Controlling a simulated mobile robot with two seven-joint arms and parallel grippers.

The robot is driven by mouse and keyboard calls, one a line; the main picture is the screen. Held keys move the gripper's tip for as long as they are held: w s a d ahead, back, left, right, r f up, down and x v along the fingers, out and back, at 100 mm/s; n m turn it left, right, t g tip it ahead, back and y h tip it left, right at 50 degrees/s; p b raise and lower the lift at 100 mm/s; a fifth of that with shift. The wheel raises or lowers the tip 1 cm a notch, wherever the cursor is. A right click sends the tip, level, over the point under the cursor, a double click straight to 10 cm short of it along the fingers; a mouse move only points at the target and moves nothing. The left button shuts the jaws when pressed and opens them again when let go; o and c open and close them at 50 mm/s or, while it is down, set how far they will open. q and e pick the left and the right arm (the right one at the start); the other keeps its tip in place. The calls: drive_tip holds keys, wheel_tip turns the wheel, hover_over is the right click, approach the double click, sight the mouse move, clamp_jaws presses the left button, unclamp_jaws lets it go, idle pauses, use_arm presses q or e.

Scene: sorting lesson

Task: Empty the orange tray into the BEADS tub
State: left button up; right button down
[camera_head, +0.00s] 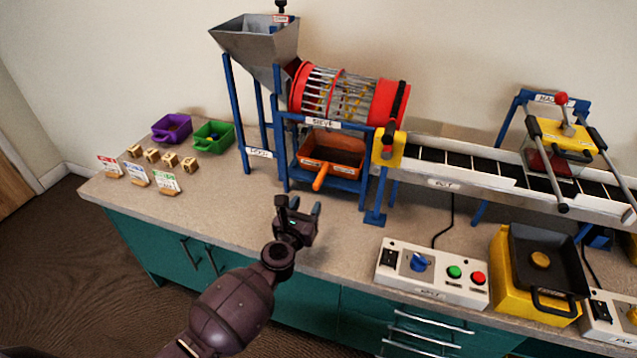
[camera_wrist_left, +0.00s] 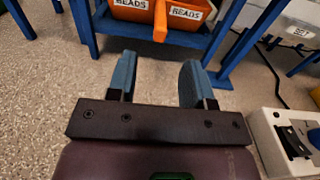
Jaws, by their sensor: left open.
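The orange tray (camera_head: 345,150) sits low in the blue frame under the red-ended sieve drum, its orange handle (camera_head: 320,178) pointing to the front. In the left wrist view the tray's front (camera_wrist_left: 185,14) bears BEADS labels, and its handle hangs between them. What lies in the tray is hard to make out. My left gripper (camera_head: 300,205) is open and empty over the counter, in front of the handle and apart from it. Its blue fingers (camera_wrist_left: 158,65) point at the handle. A purple tub (camera_head: 171,128) and a green tub (camera_head: 213,136) stand at the left; I see no readable BEADS label on either.
Small wooden blocks (camera_head: 171,159) and label cards (camera_head: 166,182) stand on the left counter. A control box (camera_head: 432,274), a yellow box with a black pan (camera_head: 540,262) and a conveyor (camera_head: 450,165) occupy the right. The counter between tubs and frame is mostly clear.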

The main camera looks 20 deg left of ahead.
sight(315, 189)
use_arm(q)
drive_tip(key=shift+w+f+b, duration=0.1)
drive_tip(key=shift+w+b, duration=0.25)
drive_tip(key=shift+w, duration=1.4)
drive_tip(key=shift+w+d+b, duration=0.1)
drive_tip(key=shift+w+b, duration=0.35)
drive_tip(key=shift+w, duration=1.25)
drive_tip(key=shift+w+b, duration=0.4)
drive_tip(key=shift+w, duration=1.1)
use_arm(e)
drive_tip(key=shift+w+a+f, duration=0.1)
drive_tip(key=shift+w+f, duration=0.05)
drive_tip(key=shift+f, duration=0.8)
drive_tip(key=shift+a, duration=0.1)
use_arm(q)
clamp_jaws()
use_arm(e)
drive_tip(key=shift+w+a, duration=0.1)
